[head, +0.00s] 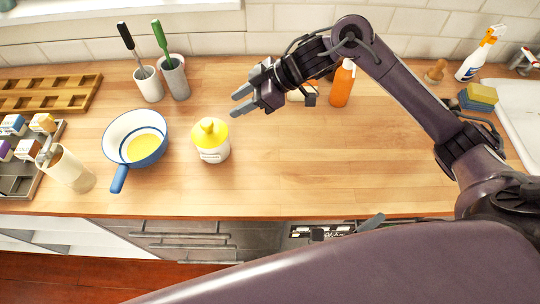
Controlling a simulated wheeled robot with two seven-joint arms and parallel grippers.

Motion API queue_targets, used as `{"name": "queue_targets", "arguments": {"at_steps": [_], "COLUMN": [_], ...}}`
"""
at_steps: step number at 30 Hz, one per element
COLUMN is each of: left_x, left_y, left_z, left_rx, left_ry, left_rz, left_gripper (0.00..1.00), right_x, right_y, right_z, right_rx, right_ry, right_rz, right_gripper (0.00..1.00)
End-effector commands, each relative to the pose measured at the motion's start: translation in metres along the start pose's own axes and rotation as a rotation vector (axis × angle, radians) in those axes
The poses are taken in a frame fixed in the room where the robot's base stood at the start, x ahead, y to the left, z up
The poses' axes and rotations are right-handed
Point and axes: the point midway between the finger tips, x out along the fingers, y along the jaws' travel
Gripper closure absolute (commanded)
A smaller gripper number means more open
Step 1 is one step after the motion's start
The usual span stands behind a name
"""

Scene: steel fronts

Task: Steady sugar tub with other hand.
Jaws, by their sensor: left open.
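The sugar tub (213,155), white with a yellow lid and knob, stands upright on the wooden counter left of centre. A label shows on its front. My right gripper (237,101), on the arm that comes in from the right, is above and to the right of the tub. Its two fingers are apart with nothing between them, and it does not touch the tub. My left gripper (345,229) shows only as dark tips near the counter's front edge, right of the tub. It is open, and my large purple arm link hides most of it.
A blue-rimmed pan (120,128) with yellow contents stands just left of the tub. Behind are utensil cups (175,78), and an orange bottle (342,85) stands beyond my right gripper. A cream canister (68,170) is at left. The counter right of the tub is clear.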

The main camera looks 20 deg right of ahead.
Motion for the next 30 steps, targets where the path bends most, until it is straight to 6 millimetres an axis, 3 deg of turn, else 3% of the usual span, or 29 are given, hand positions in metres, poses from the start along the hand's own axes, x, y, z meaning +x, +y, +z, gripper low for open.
{"name": "queue_targets", "arguments": {"at_steps": [1,2,3,8,11,15,19,24,30], "left_x": [0.009,0.010,0.007,-0.019,-0.047,-0.099,-0.150,-0.201,-0.224], "left_y": [-0.022,-0.020,-0.005,0.054,0.087,0.127,0.153,0.171,0.178], "left_z": [0.022,0.040,0.061,0.134,0.176,0.229,0.266,0.293,0.307], "left_rx": [0.076,0.143,0.221,0.456,0.587,0.747,0.858,0.942,0.975], "left_ry": [-0.059,-0.110,-0.167,-0.326,-0.398,-0.467,-0.498,-0.503,-0.500], "left_rz": [-0.065,-0.053,0.005,0.272,0.453,0.718,0.947,1.159,1.256], "left_gripper": [0.00,0.00,0.00,0.00,0.00,0.00,0.00,0.00,0.00], "right_x": [0.000,0.000,0.000,0.000,0.000,0.000,0.000,0.000,0.000], "right_y": [0.000,0.000,0.000,0.000,0.000,0.000,0.000,0.000,0.000], "right_z": [0.000,0.000,0.000,0.000,0.000,0.000,0.000,0.000,0.000], "right_rx": [0.000,0.000,0.000,0.000,0.000,0.000,0.000,0.000,0.000], "right_ry": [0.000,0.000,0.000,0.000,0.000,0.000,0.000,0.000,0.000], "right_rz": [0.000,0.000,0.000,0.000,0.000,0.000,0.000,0.000,0.000], "right_gripper": [0.64,0.64,0.64,0.64,0.64,0.64,0.64,0.64,0.64]}}
